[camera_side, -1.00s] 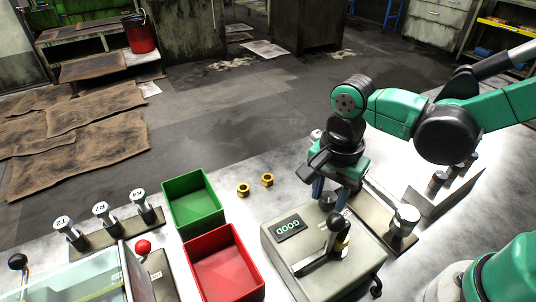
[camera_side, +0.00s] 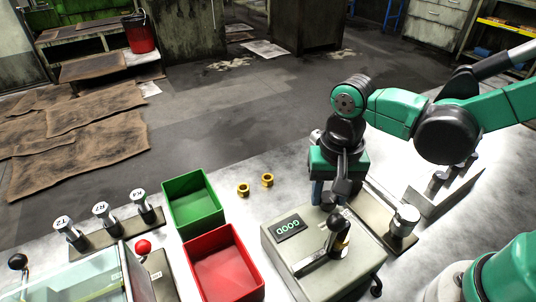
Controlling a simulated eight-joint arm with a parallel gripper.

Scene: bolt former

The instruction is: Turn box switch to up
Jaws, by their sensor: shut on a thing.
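My gripper (camera_side: 326,203) points down at the back edge of the box, behind the lever. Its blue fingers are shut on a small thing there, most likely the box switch. The fingers and wrist hide the switch, so its position cannot be read.
A green bin (camera_side: 207,218) and a red bin (camera_side: 258,268) stand left of the box. Two brass nuts (camera_side: 267,180) lie behind it. A silver-capped post (camera_side: 405,216) stands close on the right. Labelled levers (camera_side: 101,209) stand at the left.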

